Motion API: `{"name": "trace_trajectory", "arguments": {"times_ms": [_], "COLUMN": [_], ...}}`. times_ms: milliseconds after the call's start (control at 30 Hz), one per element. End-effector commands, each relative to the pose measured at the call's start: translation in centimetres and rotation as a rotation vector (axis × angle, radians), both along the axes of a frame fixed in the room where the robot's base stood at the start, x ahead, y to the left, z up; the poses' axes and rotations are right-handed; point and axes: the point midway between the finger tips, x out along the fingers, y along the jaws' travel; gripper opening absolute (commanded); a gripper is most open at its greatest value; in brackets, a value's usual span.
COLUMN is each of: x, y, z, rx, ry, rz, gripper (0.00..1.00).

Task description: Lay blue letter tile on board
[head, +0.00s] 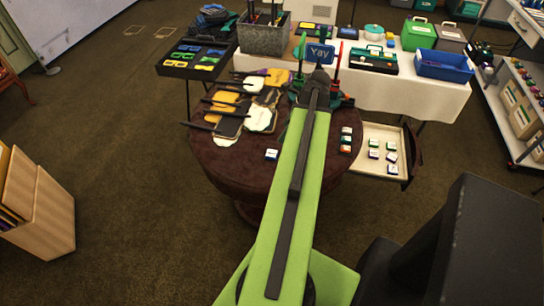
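A small white tile with blue on it (271,154) lies alone on the round brown table (215,165), left of my arm. A short column of tiles (346,139) lies on the table right of my arm, with orange and other colours showing. Several more tiles lie in a cream tray (369,132) at the table's right; their letters are too small to read. I cannot tell which surface is the board. My gripper (318,76) is at the far end of my green arm, over the back of the round table. Its fingers are not clear, and nothing clearly shows in its grasp.
Paddle-like props in yellow, white and black (229,126) cover the table's left side. Behind, a white-draped table (425,98) carries a grey bin (262,39), a blue "Yay" sign (319,53) and a blue basket (443,66). Bare carpet lies left.

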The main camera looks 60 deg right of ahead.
Motion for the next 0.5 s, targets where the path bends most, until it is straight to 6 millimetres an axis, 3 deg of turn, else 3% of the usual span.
{"name": "trace_trajectory", "arguments": {"times_ms": [33,300,400,500], "x": [0.5,2.7,3.4,3.7], "y": [0.1,0.9,1.0,1.1], "z": [-2.1,-7.9,-9.4,-9.6], "rx": [-0.001,-0.001,0.0,0.001], "ry": [0.0,0.0,0.0,0.0], "rz": [0.002,0.004,0.002,0.001], "gripper": [0.69,0.69,0.69,0.69]}}
